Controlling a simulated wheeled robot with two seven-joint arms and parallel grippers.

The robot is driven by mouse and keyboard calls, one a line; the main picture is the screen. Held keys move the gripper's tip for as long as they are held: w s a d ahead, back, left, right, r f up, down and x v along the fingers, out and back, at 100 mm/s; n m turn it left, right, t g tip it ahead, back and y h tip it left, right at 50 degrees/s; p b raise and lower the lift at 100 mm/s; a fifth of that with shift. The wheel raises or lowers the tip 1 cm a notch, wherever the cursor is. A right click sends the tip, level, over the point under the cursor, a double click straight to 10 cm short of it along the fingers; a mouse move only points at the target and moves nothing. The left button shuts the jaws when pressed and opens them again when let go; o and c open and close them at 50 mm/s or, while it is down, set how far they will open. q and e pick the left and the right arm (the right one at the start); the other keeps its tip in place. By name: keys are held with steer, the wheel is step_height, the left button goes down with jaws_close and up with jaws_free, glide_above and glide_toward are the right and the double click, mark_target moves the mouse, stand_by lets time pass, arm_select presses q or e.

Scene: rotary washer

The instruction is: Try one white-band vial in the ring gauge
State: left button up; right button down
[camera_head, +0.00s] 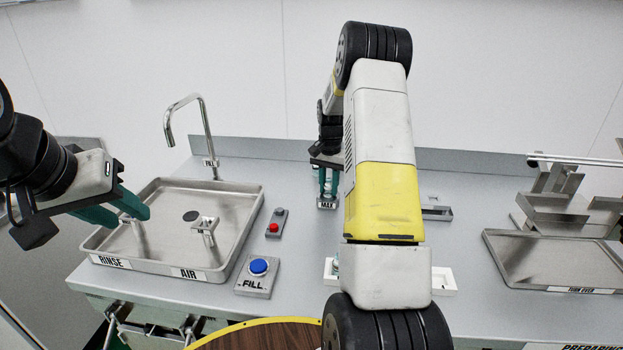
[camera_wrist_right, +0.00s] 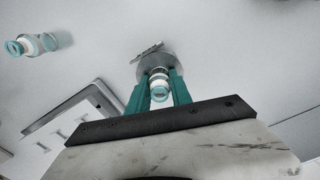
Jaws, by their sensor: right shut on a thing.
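My right gripper (camera_head: 328,190) is low over the small block labelled MAX (camera_head: 327,203) at the back of the counter. In the right wrist view, my right gripper (camera_wrist_right: 159,88) is shut on a clear vial (camera_wrist_right: 159,92) with a teal rim and a pale band. A round grey ring-like part (camera_wrist_right: 155,62) lies just beyond the vial. Whether the vial is inside it or only above it, I cannot tell. Another teal-rimmed vial (camera_wrist_right: 38,45) shows at the upper left there. My left gripper (camera_head: 130,213) is open and empty above the sink tray.
The sink tray (camera_head: 235,240) with RINSE and AIR labels is at left under a tap (camera_head: 208,135). A blue FILL button (camera_head: 258,267) and a red button (camera_head: 274,227) sit beside it. A white holder (camera_head: 444,282) is partly hidden by my right arm. A metal tray (camera_head: 540,262) is at right.

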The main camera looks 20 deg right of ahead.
mark_target(329, 179)
steer(key=shift+f, duration=0.1)
steer(key=c, duration=1.1)
jaws_free()
steer(key=shift+r, duration=3.95)
